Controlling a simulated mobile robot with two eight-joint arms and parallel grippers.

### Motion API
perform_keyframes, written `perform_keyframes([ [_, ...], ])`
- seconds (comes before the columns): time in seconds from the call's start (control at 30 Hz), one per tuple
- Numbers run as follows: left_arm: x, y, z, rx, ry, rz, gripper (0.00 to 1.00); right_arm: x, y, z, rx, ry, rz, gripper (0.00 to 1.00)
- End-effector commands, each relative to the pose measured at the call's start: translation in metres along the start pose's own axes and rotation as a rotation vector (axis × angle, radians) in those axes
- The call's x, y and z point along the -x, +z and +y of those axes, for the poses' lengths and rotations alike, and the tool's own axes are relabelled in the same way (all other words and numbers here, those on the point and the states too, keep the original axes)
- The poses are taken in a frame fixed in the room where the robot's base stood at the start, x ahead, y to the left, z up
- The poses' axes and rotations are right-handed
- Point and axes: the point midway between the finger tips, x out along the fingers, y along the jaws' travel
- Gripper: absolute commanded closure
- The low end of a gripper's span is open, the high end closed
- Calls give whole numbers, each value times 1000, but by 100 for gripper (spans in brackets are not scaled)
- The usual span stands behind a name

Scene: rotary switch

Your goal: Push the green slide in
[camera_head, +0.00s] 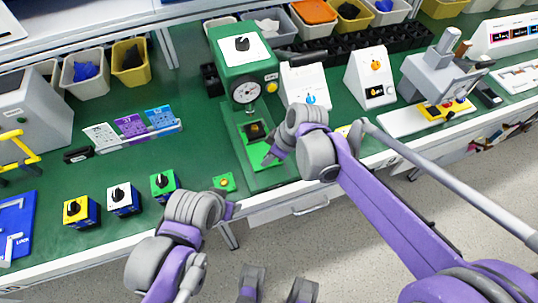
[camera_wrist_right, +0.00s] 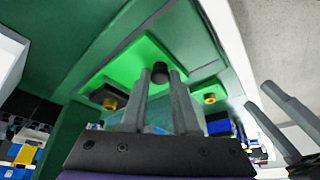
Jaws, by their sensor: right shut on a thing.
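The bright green slide (camera_head: 258,153) lies in the base of the green press (camera_head: 243,75), with a dark block with a yellow part (camera_head: 254,130) on it. In the wrist view the slide (camera_wrist_right: 127,72) carries a black knob (camera_wrist_right: 158,71) at its near end. My right gripper (camera_head: 270,158) is at the slide's front end in the head view. In the wrist view my right fingers (camera_wrist_right: 160,82) are shut on the knob, one on each side. My left gripper (camera_head: 230,207) is low, left of the press front; its two fingers show apart and empty in the wrist view (camera_wrist_right: 285,112).
Green, white and yellow switch boxes stand further left (camera_head: 163,185). White boxes with knobs (camera_head: 309,88) stand right of the press. The table's front edge runs below my right gripper.

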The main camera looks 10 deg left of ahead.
Motion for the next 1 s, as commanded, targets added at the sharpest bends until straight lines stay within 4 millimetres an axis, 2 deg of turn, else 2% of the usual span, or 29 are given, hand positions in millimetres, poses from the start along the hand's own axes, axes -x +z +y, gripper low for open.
perform_keyframes([
  [0.77, 0, 0, 0, 0, 0, 0, 41, 0, 0, 1, 0, 1, 0, 100],
  [1.0, 0, 0, 0, 0, 0, 0, 41, -8, -21, 23, -1, 1, 1, 100],
])
